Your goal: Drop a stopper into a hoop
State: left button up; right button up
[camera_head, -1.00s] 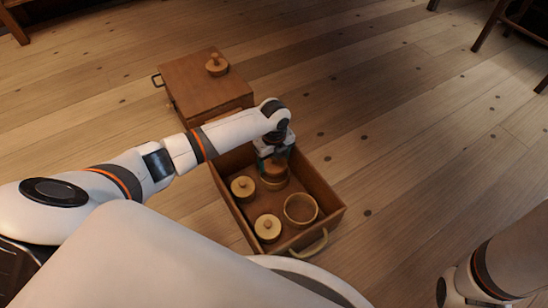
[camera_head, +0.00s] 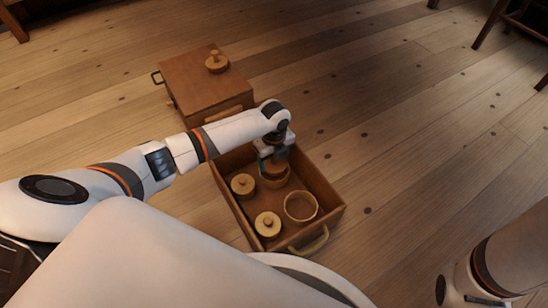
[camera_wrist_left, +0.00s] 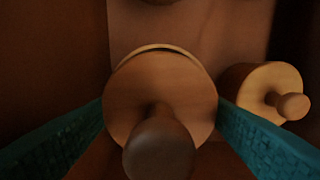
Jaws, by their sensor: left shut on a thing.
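My left gripper (camera_head: 274,157) points down into the open drawer and is shut on a wooden stopper (camera_head: 275,168). In the left wrist view the held stopper (camera_wrist_left: 160,85) is a round disc with a knob, between two teal fingers. A hoop (camera_head: 272,182) lies right under it, and its pale rim (camera_wrist_left: 160,48) shows just past the stopper's edge. I cannot tell whether the stopper is inside the hoop or just above it. A second, empty hoop (camera_head: 300,206) sits to the front right. My right gripper is out of view.
Two more stoppers stand in the drawer, one at the left (camera_head: 243,185) and one nearer the front (camera_head: 267,225). The drawer's walls (camera_head: 322,185) surround them. A wooden box (camera_head: 203,88) with another knobbed piece (camera_head: 217,62) on top stands behind. The floor to the right is clear.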

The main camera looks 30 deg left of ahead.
pick_arm(q)
jog(key=shift+f, duration=0.5)
dwell(0.4)
jog(key=shift+f+p, duration=0.2)
jog(key=shift+p, duration=0.1)
dwell(0.5)
jog(key=o, duration=1.1)
jog(key=shift+o, duration=0.3)
jog(key=shift+r, duration=0.15)
jog(key=shift+r+p, duration=0.65)
jog(key=shift+p, duration=0.35)
